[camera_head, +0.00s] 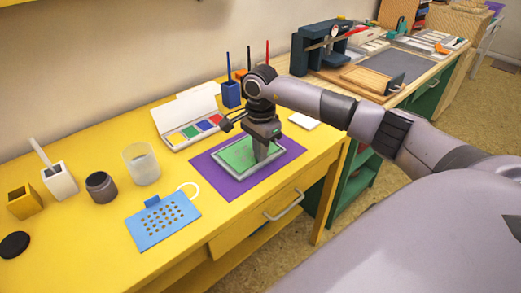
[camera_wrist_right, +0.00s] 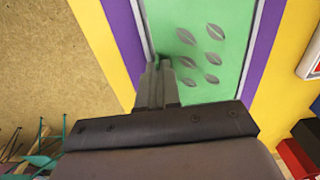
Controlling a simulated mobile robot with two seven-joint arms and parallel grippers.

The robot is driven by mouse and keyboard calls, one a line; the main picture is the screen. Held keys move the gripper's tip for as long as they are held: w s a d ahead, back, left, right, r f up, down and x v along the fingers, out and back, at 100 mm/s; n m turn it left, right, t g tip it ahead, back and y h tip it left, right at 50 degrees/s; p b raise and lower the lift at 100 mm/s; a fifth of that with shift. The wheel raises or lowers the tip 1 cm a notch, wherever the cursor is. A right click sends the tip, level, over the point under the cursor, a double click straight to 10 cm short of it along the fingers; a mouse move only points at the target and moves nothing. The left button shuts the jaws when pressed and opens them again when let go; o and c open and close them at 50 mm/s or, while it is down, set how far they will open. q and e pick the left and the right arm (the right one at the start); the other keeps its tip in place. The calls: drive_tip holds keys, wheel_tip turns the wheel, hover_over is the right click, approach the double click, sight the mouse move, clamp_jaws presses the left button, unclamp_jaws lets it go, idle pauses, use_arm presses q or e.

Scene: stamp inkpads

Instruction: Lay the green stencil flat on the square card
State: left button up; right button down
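The green stencil (camera_head: 236,154) lies over a card with a pale grey border (camera_head: 222,177) on the purple mat. It looks flat or nearly so; I cannot tell whether it touches the card everywhere. In the right wrist view the stencil (camera_wrist_right: 222,60) shows several grey leaf-shaped openings. My left gripper is not in view.
The purple mat (camera_head: 223,189) lies near the yellow table's front edge. A blue perforated piece (camera_head: 168,222) lies at left, with a frosted cup (camera_head: 141,164) and dark jar (camera_head: 100,187) behind. An ink pad box (camera_head: 189,133) and blue pen holder (camera_head: 231,94) stand behind the mat.

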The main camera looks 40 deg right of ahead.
drive_tip(key=shift+f, duration=0.2)
idle(0.4)
idle(0.3)
drive_tip(key=c, duration=1.3)
unclamp_jaws()
drive_tip(key=shift+o, duration=0.2)
wheel_tip(320, 180, up, 7)
drive_tip(key=shift+r, duration=0.1)
